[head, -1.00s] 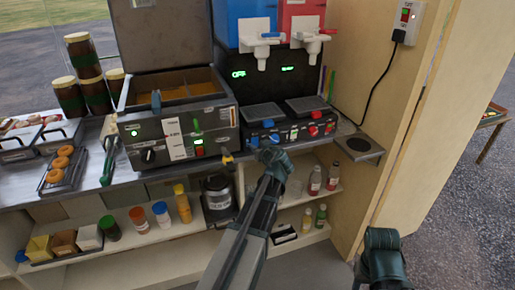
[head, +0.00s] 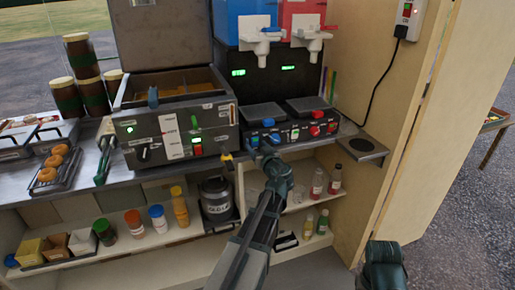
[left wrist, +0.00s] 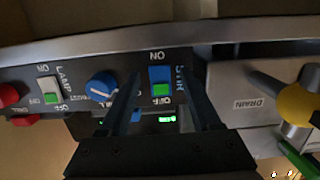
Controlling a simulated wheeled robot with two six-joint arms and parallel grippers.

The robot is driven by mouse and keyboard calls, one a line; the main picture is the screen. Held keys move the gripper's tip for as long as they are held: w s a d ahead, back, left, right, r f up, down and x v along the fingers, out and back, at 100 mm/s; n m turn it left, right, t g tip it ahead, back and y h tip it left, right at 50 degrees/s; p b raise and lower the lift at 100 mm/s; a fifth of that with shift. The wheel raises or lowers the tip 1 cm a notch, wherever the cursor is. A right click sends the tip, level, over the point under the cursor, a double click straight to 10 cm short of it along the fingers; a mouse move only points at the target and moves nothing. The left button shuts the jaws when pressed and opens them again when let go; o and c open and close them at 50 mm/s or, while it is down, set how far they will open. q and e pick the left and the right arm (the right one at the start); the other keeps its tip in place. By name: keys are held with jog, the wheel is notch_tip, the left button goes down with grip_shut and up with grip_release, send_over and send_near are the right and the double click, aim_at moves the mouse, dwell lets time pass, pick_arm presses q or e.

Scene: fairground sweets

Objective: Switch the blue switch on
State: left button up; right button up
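The blue switch (left wrist: 159,77) is on a dark front panel in the left wrist view, which shows its labels upside down. It is a blue rocker with a green part at the end next to OFF; ON is printed at the other end. In the head view it is the small blue piece at the panel's left (head: 254,142). My left gripper (left wrist: 163,82) is open, its two fingers apart on either side of the switch in the picture, with nothing between them. Contact cannot be told. In the head view my left gripper (head: 270,158) is just below the panel.
A blue knob (left wrist: 101,87) and a white LAMP switch (left wrist: 48,89) sit beside it. A yellow-ended drain tap (left wrist: 297,103) sticks out on the other side. In the head view, a fryer (head: 180,130) stands left and a shelf with bottles (head: 317,183) lies below.

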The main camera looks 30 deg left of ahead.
pick_arm(q)
jog(key=p+v, duration=0.1)
jog(key=v, duration=1.2)
jog(key=shift+s+d+p, duration=0.25)
jog(key=shift+s+p, duration=0.05)
jog(key=shift+p, duration=0.1)
jog(key=s+d+f+m+g+h, duration=0.5)
jog(key=s+d+f+g, duration=0.15)
jog(key=d+f, duration=0.55)
jog(key=s+d+f+m+g+h, duration=0.2)
jog(key=s+d+f+m+h, duration=0.15)
jog(key=s+d, duration=0.3)
jog(key=s+d+f+m+g+h, duration=0.25)
jog(key=s+d+m, duration=0.25)
jog(key=d, duration=0.3)
notch_tip(320, 180, up, 17)
jog(key=p, duration=1.7)
jog(key=shift+s+f+p, duration=0.15)
jog(key=shift+s+p, duration=0.05)
jog(key=shift+p, duration=0.1)
jog(key=shift+d, duration=0.1)
